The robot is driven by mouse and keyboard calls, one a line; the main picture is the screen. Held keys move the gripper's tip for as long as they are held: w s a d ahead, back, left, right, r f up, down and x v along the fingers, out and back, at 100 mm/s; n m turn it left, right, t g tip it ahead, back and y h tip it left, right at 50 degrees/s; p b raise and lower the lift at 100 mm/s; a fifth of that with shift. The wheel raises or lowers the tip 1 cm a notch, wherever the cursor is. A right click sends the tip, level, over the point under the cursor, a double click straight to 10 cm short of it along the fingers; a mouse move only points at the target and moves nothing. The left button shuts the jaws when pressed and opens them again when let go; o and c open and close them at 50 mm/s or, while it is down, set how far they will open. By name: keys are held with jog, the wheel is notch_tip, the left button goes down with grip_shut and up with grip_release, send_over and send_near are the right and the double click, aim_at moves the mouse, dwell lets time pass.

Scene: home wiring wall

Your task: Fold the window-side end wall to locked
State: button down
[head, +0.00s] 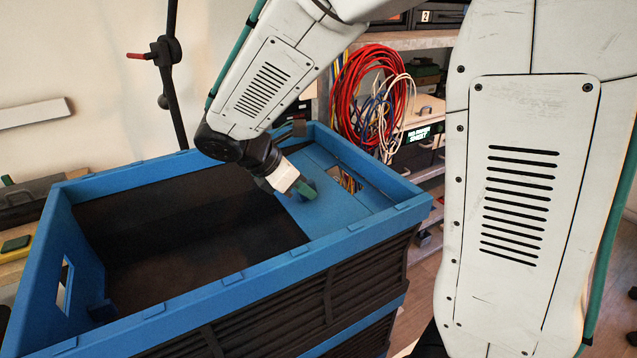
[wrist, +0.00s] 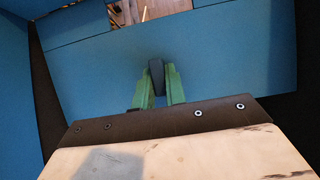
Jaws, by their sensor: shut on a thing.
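A blue and black folding crate (head: 250,281) stands open in front of me. Its right end wall (head: 313,214) is blue with a handle slot and slopes down into the crate; the same wall fills much of the wrist view (wrist: 220,65). My gripper (head: 306,188) is at the inner face of this wall. In the wrist view its green fingers (wrist: 157,90) are shut on a small dark tab (wrist: 156,74) on the wall, below the slot. The left end wall (head: 73,250) stands up, with its own slot. I cannot tell whether either wall is locked.
Red, blue and white cable coils (head: 372,95) hang behind the crate's right end, beside shelves with dark boxes (head: 418,140). A dark stand (head: 168,75) with a red handle rises behind the crate. A bench edge with tools (head: 20,200) lies at left. The crate's inside looks empty.

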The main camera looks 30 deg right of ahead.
aim_at(304, 200)
jog(key=shift+f, duration=0.1)
jog(key=shift+d+f, duration=0.2)
jog(key=shift+f, duration=0.85)
jog(key=shift+d+f, duration=0.35)
jog(key=shift+f, duration=0.55)
jog(key=shift+d+f, duration=0.1)
jog(key=shift+f, duration=0.05)
jog(key=shift+x, duration=0.9)
jog(key=shift+f, duration=0.15)
